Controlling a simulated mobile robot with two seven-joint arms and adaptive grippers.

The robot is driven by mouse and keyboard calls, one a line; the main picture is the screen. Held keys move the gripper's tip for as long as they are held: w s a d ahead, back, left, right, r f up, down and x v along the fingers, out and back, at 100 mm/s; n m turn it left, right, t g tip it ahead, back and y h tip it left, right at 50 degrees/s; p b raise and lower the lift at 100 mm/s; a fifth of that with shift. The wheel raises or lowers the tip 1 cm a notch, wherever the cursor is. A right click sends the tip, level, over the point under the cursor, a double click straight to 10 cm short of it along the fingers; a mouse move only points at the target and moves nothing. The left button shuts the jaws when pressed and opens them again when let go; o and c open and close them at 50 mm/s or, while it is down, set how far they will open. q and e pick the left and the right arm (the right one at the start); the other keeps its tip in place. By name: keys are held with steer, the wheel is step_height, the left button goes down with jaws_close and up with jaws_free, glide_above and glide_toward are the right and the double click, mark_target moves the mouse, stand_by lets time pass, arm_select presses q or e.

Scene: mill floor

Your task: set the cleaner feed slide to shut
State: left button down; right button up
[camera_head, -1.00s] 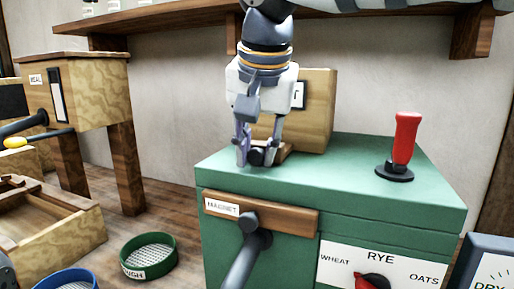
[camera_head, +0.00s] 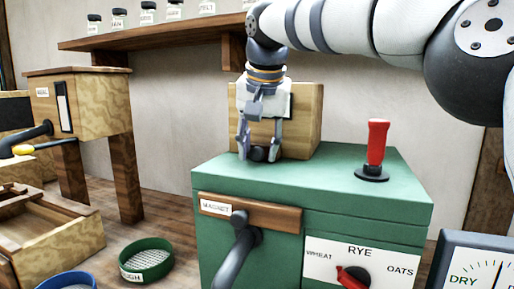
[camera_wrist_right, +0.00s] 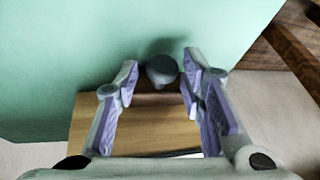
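My right gripper (camera_head: 258,154) points down at the front of a pale wooden box (camera_head: 304,120) on top of the green cabinet (camera_head: 325,185). Its two fingers stand on either side of a dark round knob (camera_head: 258,154). In the right wrist view the knob (camera_wrist_right: 162,70) lies between the fingertips, with a visible gap at least on the left, so the gripper looks open. A strip of darker brown wood (camera_wrist_right: 150,98) shows behind the knob, at the box's edge. The hand hides the box's label and most of its front, so the slide's setting cannot be read. My left gripper is not in view.
A red lever (camera_head: 377,145) stands on the cabinet's right side. The cabinet front has a magnet bar (camera_head: 278,216) with a dark handle and a red grain selector (camera_head: 352,278). A shelf (camera_head: 165,32) with jars is behind. A green sieve (camera_head: 147,258) lies left.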

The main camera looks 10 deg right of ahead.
steer(key=shift+w, duration=0.1)
stand_by(0.3)
steer(key=v, duration=0.7)
steer(key=shift+r, duration=0.2)
